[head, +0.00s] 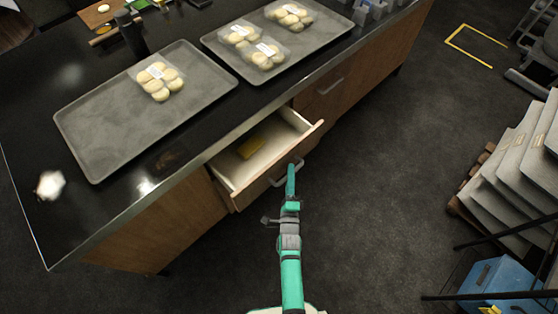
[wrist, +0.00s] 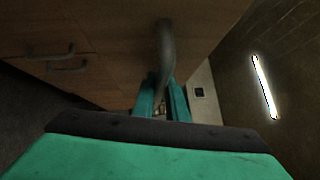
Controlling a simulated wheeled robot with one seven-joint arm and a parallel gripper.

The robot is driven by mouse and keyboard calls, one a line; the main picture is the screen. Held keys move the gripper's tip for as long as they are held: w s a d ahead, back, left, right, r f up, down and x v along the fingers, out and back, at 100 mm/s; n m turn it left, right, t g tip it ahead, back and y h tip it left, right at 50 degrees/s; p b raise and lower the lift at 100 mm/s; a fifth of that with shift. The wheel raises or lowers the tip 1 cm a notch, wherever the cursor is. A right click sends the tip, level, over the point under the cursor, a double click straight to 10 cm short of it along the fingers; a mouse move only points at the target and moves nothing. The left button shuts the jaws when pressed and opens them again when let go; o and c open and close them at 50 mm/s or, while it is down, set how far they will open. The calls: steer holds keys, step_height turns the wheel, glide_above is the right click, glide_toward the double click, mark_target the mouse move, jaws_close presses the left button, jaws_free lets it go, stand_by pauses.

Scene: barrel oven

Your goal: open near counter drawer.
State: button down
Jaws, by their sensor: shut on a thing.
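The near counter drawer (head: 270,157) stands pulled out from the wooden counter in the head view, its pale inside showing. My gripper (head: 291,168) is at this handle in the head view. In the wrist view, the teal fingers of my gripper (wrist: 165,100) are shut on the handle (wrist: 166,55). The exact contact at the fingertips is partly hidden behind the handle.
Two grey trays (head: 85,120) with packed dough balls (head: 158,79) lie on the black counter top (head: 30,110). A second, shut drawer (head: 325,92) is farther along. Stacked boards (head: 510,160) and a blue box (head: 497,283) stand at right. The dark floor between is clear.

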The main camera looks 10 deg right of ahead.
steer(key=s+d, duration=0.3)
steer(key=s, duration=0.2)
steer(key=shift+s+d, duration=0.15)
steer(key=shift+d, duration=0.25)
steer(key=c, duration=1.8)
jaws_free()
steer(key=shift+o, duration=0.2)
steer(key=shift+s, duration=0.1)
steer(key=v, duration=1)
steer(key=shift+s, duration=0.35)
